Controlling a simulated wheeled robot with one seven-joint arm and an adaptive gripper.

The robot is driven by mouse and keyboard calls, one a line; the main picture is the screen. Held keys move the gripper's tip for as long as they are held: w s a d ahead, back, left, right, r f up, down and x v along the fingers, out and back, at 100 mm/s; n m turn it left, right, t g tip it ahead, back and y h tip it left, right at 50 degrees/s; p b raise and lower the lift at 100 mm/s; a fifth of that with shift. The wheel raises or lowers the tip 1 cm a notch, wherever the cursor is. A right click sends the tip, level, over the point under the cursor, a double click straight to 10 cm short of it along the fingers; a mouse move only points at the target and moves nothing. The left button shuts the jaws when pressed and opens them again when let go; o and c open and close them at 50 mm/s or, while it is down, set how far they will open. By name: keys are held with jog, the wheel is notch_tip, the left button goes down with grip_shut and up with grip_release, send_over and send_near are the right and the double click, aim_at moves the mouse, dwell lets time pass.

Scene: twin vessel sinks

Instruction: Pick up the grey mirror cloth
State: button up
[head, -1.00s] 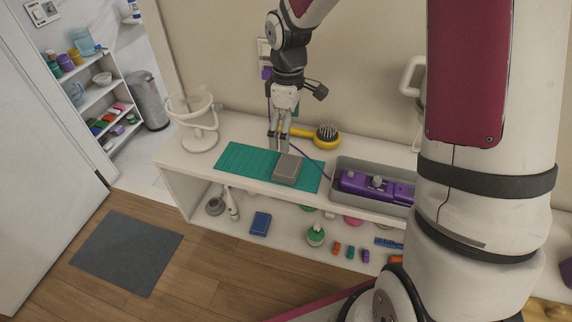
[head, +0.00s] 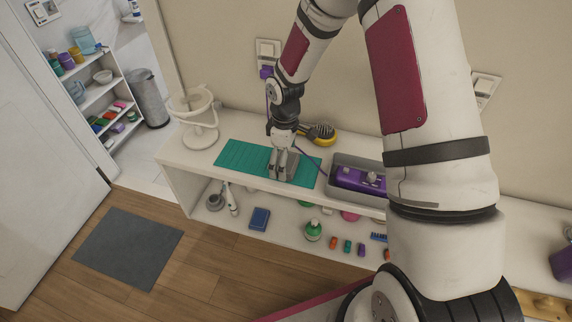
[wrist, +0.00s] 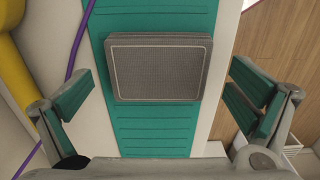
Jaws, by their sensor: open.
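The grey mirror cloth (wrist: 158,67) is a folded grey rectangle with a pale stitched border. It lies on the teal ribbed mat (wrist: 155,130) on the shelf top. In the head view the cloth (head: 292,168) is partly hidden behind my gripper (head: 281,176). In the wrist view my gripper (wrist: 160,100) is open, with one finger to the left of the cloth and one to the right. Clear gaps show between the fingers and the cloth, and nothing is held.
A grey tray (head: 335,190) with a purple device (head: 358,181) stands right of the mat. A white round stand (head: 199,128) is at the left end.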

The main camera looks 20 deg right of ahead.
jog(key=shift+f, duration=0.25)
jog(key=c, duration=1.3)
notch_tip(320, 180, up, 10)
jog(key=b, duration=0.1)
